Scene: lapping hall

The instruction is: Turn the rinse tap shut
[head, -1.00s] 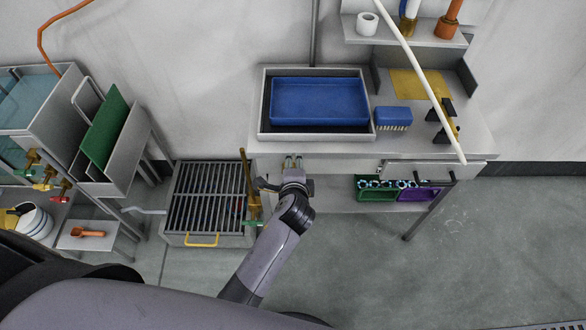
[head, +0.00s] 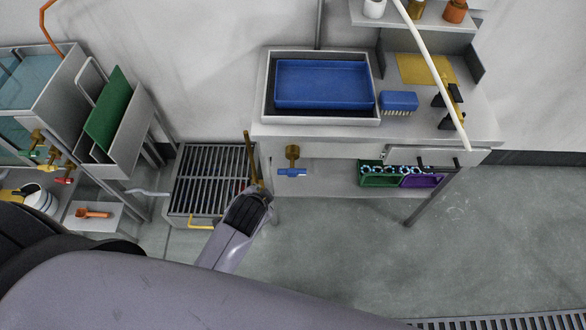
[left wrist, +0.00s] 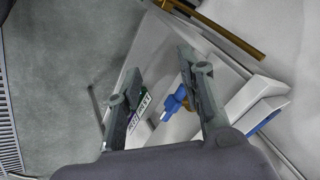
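A brass tap (head: 292,153) with a blue handle (head: 291,172) sits under the front edge of the bench in the head view; its handle lies crosswise in the picture. The blue handle also shows in the left wrist view (left wrist: 174,102), seen in the gap between my fingers. My left gripper (left wrist: 160,62) is open and empty there, its two fingers well apart; whether they touch the handle I cannot tell. In the head view my left forearm ends left of the tap and its fingers are hidden. My right gripper is not in view.
A blue tub (head: 322,84) in a tray and a blue brush (head: 398,102) are on the bench (head: 450,130). Green (head: 382,174) and purple (head: 420,180) crates stand below. A floor grate (head: 205,180) lies left of it. Other coloured taps (head: 52,160) are far left.

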